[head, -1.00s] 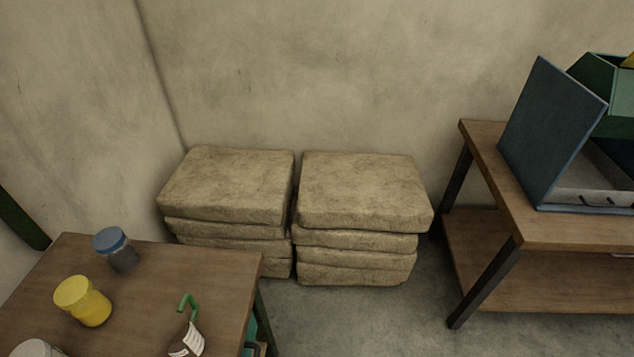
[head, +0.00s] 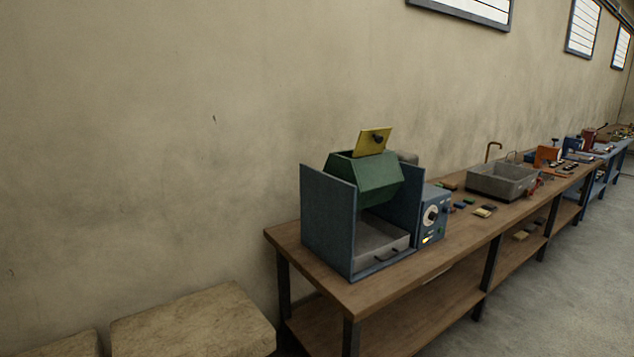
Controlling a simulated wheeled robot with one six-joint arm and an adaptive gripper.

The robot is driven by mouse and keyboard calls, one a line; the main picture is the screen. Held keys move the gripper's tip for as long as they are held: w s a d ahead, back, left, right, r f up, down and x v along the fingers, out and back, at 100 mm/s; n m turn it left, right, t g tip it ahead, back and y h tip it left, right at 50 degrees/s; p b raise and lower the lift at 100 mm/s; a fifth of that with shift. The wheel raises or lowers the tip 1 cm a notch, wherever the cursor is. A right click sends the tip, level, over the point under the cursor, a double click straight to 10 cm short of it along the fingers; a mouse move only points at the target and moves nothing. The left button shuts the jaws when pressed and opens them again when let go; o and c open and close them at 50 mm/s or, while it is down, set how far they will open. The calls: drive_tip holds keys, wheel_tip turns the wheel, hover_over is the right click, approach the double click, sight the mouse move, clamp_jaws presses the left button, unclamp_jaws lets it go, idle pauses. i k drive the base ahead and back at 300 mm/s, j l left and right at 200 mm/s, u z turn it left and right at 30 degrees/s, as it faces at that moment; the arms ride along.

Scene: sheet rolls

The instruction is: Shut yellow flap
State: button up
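The yellow flap (head: 373,142) stands raised and tilted at the top of a green drum (head: 365,178), so it is open. A small dark knob shows on its face. The drum hangs between two blue side panels (head: 328,222) on the wooden bench. A grey drawer or tray (head: 382,246) with a dark handle lies below the drum. My gripper is not in view.
A blue control box (head: 432,216) with a dial stands right of the machine. A grey sink (head: 502,181) and small coloured blocks lie farther along the wooden bench (head: 375,296). Stacked tan slabs (head: 190,322) sit at lower left. Grey floor (head: 560,290) is open at right.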

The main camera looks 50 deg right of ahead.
sight(370, 141)
drive_tip(key=z, duration=1.3)
